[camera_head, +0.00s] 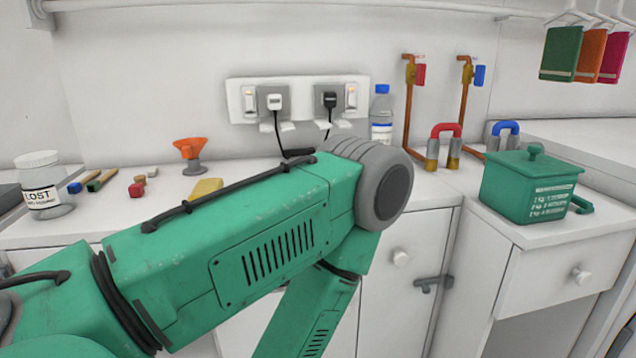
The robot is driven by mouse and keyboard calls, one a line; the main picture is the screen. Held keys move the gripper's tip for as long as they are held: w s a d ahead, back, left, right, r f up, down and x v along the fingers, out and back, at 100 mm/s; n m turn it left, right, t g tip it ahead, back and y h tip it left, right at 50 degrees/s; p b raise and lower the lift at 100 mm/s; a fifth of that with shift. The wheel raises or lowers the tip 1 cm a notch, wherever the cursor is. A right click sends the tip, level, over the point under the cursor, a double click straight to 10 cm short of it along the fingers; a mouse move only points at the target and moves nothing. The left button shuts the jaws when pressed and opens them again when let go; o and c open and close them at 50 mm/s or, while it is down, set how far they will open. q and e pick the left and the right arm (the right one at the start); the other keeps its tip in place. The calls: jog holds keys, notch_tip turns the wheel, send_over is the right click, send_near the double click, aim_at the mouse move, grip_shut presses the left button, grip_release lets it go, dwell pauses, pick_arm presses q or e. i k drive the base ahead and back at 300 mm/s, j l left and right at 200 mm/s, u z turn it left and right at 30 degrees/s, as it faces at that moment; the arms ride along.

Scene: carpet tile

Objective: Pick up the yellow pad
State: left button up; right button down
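The yellow pad (207,188) lies on the white counter at left of centre. Its lower part is hidden behind my green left arm, which crosses the view from the lower left. The arm's elbow is in front of the counter, right of the pad, and the forearm drops down out of the bottom of the picture. Neither my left gripper nor my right gripper is in view.
A funnel (190,150), small blocks and a LOST jar (42,182) stand left of the pad. A bottle (381,114), red-handled magnet (443,145) and green bin (528,186) stand to the right. Cables hang from the wall sockets (298,99).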

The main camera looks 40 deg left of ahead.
aim_at(205, 186)
jog(key=u, duration=2.05)
